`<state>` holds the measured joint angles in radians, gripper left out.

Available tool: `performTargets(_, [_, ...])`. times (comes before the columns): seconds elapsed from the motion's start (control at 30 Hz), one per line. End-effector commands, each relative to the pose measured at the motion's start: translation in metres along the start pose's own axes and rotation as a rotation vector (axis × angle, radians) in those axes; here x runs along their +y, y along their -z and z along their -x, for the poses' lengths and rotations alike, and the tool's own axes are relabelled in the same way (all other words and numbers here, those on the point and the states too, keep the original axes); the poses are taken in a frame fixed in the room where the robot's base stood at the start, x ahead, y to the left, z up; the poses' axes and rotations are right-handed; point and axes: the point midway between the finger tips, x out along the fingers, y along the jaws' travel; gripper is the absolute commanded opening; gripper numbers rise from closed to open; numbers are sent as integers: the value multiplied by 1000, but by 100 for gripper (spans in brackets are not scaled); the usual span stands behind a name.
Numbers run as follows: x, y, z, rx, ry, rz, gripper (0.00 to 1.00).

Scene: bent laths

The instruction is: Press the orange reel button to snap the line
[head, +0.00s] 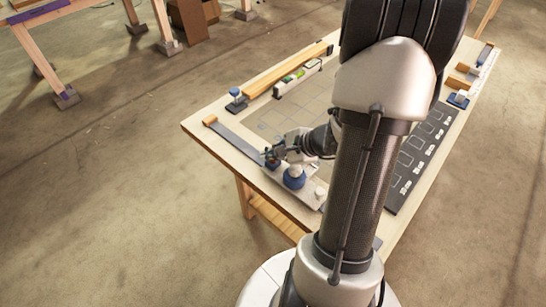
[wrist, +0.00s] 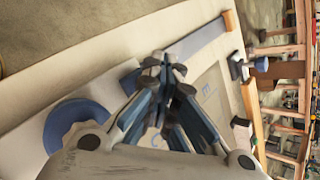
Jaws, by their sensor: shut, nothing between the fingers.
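My gripper (head: 272,155) is over the near left part of the workbench, at the near end of a dark grey strip (head: 238,137). In the wrist view its fingertips (wrist: 165,62) are together with nothing between them. A small dark blue body (head: 272,164) sits right under the fingertips; a blue part (wrist: 130,82) shows behind the fingers in the wrist view. I cannot make out an orange button on it; my fingers cover much of that spot. Whether the fingertips touch it, I cannot tell.
A blue round knob (head: 294,177) on a grey plate (head: 302,194) stands close to my gripper; it also shows in the wrist view (wrist: 80,126). A wooden block (head: 210,120) ends the strip.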

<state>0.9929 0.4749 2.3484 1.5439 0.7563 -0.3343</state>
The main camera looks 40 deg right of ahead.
Motion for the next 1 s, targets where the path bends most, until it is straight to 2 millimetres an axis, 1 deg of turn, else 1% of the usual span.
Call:
performTargets(0.17, [-1,-1,2,1,-1,0,0])
performTargets(0.5, [-11,-10,15,1,1,0,0])
performTargets(0.83, [-11,-10,14,0,0,0,0])
performTargets(1.0, [-15,-15,20,0,0,1,0])
